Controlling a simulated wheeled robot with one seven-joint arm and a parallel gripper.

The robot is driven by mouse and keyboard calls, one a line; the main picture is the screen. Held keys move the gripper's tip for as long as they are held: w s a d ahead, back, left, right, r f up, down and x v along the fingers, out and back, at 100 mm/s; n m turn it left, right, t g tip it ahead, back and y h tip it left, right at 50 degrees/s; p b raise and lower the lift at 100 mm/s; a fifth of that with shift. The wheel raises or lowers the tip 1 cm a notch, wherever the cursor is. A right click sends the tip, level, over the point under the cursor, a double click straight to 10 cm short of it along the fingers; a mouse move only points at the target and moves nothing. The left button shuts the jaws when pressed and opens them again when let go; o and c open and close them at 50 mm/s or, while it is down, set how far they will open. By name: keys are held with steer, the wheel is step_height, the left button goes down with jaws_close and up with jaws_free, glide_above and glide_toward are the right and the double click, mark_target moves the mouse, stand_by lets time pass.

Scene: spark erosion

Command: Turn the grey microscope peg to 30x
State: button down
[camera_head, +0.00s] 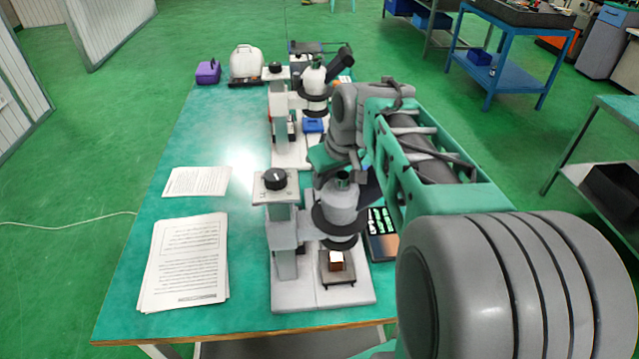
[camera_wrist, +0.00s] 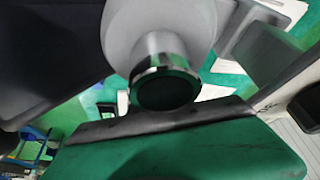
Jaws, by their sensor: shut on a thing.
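The near microscope (camera_head: 290,232) stands upright on the green table, with a grey rounded head, a pale base and a black knob (camera_head: 275,179) on its post. My gripper (camera_head: 328,170) reaches down to the top of this head from behind. It is shut on the grey peg at the head, but its own body covers the peg and most of the grip. In the wrist view, my gripper's green body with a dark edge (camera_wrist: 160,122) fills the bottom. The grey microscope head shows above it, with a chrome-ringed tube (camera_wrist: 165,75). I cannot read any scale mark.
A second microscope (camera_head: 283,105) stands farther back on the same table. A dark tray (camera_head: 381,248) lies right of the near one, partly behind my arm. Papers (camera_head: 185,262) lie at the left. A small brown block (camera_head: 336,261) sits on the near microscope's stage.

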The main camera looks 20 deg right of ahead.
steer(key=shift+d+m, duration=0.25)
steer(key=shift+m, duration=0.15)
steer(key=c, duration=1.5)
jaws_free()
steer(key=v, duration=0.7)
steer(key=shift+s+r, duration=0.2)
steer(key=shift+r, duration=0.15)
